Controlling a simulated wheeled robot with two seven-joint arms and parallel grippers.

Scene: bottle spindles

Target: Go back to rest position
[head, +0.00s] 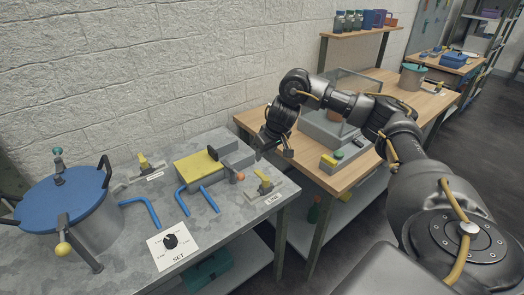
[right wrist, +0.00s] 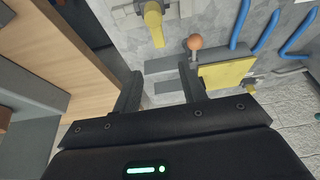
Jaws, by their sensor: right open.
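My right arm reaches in from the right in the head view and bends over the wooden bench. My right gripper (head: 273,148) hangs near the wall, above the gap between the grey table and the wooden bench. In the right wrist view its two fingers (right wrist: 160,85) stand apart, with nothing between them. Beyond the fingertips are a grey block with a yellow plate (right wrist: 226,75), a lever with an orange knob (right wrist: 195,43) and a yellow-handled valve (right wrist: 154,22). No contact shows. My left gripper is not in view.
The grey table (head: 232,240) holds a blue-lidded pot (head: 66,205), blue pipes (head: 196,199) and a dial plate (head: 172,244). The wooden bench (head: 348,180) carries a clear-sided grey machine (head: 325,128), partly behind my arm. A white brick wall (head: 150,70) stands behind.

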